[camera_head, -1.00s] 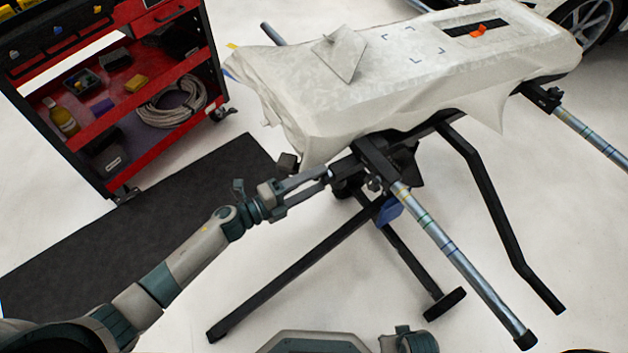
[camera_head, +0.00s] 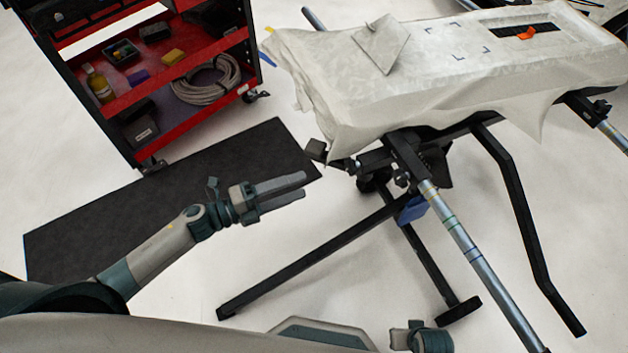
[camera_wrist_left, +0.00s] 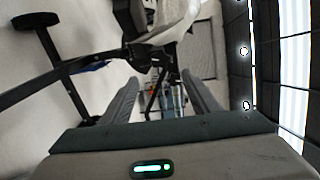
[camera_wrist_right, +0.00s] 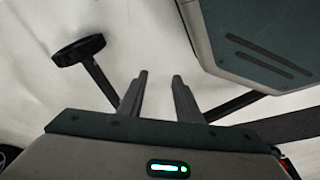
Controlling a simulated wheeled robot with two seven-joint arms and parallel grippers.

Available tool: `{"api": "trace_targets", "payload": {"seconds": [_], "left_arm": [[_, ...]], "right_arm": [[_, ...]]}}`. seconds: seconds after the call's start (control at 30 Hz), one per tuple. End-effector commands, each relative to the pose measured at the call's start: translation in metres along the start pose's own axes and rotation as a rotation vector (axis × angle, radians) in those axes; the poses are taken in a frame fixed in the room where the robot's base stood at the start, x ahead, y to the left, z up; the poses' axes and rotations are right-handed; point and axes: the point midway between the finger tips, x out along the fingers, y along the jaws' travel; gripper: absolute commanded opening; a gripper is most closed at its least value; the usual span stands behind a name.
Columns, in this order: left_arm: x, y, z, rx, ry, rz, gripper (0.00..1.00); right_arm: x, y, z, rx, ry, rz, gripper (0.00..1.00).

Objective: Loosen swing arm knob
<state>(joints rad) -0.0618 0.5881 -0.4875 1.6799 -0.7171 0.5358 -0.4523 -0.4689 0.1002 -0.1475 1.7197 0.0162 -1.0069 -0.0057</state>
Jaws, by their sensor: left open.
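The stand's black clamp bracket (camera_head: 408,158) sits under the near end of the covered panel. A small dark knob-like end (camera_head: 354,166) sticks out from it to the left; its exact shape is too small to tell. Another small dark fitting (camera_head: 401,181) shows below the bracket. My left gripper (camera_head: 304,186) is open and empty, left of the knob and clear of it. In the left wrist view its fingers (camera_wrist_left: 160,82) are apart. My right gripper (camera_wrist_right: 160,77) has its fingers apart with nothing held, above the floor near a stand leg.
The white-draped panel (camera_head: 440,85) lies on the stand with an orange tool (camera_head: 527,34) on it. A striped metal tube (camera_head: 462,240) and black legs (camera_head: 305,258) reach outward. A red tool cart (camera_head: 190,110) and dark mat (camera_head: 170,190) are at left.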

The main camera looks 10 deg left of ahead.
Motion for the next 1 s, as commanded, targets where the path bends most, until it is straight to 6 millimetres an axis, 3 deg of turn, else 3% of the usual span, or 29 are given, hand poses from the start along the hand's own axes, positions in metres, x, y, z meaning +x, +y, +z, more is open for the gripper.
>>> {"api": "trace_targets", "payload": {"seconds": [0.1, 0.3, 1.0], "left_arm": [[-0.021, 0.002, -0.001, -0.002, 0.001, 0.001, 0.56], [-0.04, 0.001, -0.001, -0.001, 0.001, 0.0, 0.56], [-0.045, 0.0, 0.0, -0.002, -0.001, -0.001, 0.56]], "right_arm": [[-0.006, 0.0, -0.004, -0.001, 0.003, 0.0, 0.31], [-0.013, -0.001, -0.007, -0.001, 0.004, 0.0, 0.31], [-0.015, 0.0, -0.009, -0.001, 0.005, 0.001, 0.31]]}}
